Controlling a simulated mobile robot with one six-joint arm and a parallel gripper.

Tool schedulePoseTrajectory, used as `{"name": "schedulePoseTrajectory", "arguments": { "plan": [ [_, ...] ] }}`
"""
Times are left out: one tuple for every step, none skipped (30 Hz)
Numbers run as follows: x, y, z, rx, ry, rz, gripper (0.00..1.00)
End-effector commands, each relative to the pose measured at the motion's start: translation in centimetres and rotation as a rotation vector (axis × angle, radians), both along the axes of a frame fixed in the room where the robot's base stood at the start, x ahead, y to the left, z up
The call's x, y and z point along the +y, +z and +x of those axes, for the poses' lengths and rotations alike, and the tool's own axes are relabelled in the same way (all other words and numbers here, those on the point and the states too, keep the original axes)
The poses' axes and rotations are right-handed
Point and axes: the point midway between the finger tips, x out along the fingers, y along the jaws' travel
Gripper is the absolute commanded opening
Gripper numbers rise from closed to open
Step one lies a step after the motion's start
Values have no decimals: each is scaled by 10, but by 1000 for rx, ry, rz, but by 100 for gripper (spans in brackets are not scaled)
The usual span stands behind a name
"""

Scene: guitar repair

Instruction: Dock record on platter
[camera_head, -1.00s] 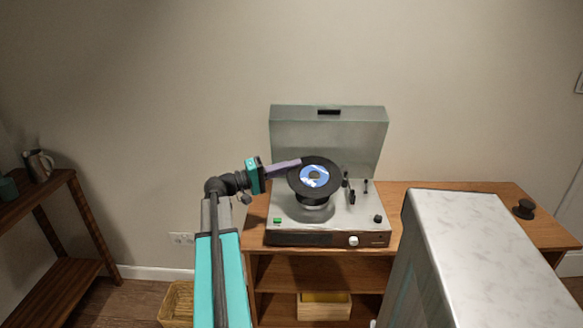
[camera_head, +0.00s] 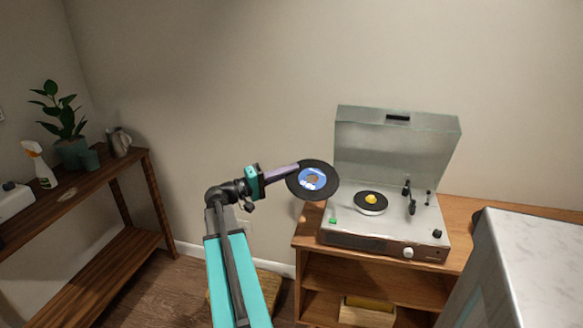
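The black record (camera_head: 299,187) with a blue label is held by its left edge in my gripper (camera_head: 288,171). The purple fingers look shut on its rim. The record is in the air to the left of the record player (camera_head: 385,241), tilted toward the camera. The player's clear lid (camera_head: 396,146) stands open. Its platter (camera_head: 371,202) is bare of the record, small and dark with a yellow centre piece on top. The tonearm (camera_head: 411,199) is at the right side of the deck.
The player stands on a wooden shelf unit (camera_head: 318,275) with a box (camera_head: 366,313) below. A pale marble-topped block (camera_head: 540,255) is at the right. A wooden side table (camera_head: 108,172) at the left holds a plant, a jug and a spray bottle. Open air lies between.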

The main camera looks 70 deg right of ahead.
Motion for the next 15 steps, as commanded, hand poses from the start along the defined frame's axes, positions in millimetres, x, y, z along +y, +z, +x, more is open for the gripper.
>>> {"name": "schedulePoseTrajectory", "arguments": {
  "plan": [
    [9, -1, 18, 1, 31, 1, 0],
    [13, -2, 26, 1, 48, 0, 0],
    [19, -3, 38, 2, 69, 0, 0],
    [24, -4, 47, 3, 86, 0, 0],
    [29, -5, 56, 2, 102, 0, 0],
    [36, -7, 68, 3, 123, 0, 0],
    [41, -7, 76, 3, 139, -1, 0],
    [46, -8, 85, 3, 156, -1, 0],
    [53, -9, 96, 2, 177, -2, 0],
    [59, -10, 104, 2, 194, -2, 0],
    [64, -11, 112, 3, 210, -2, 0],
    [72, -13, 123, 4, 231, -2, 0],
    [78, -14, 131, 4, 247, -3, 0],
    [84, -15, 139, 4, 264, -2, 0],
    [92, -16, 149, 4, 285, -2, 0]
  ]
}}
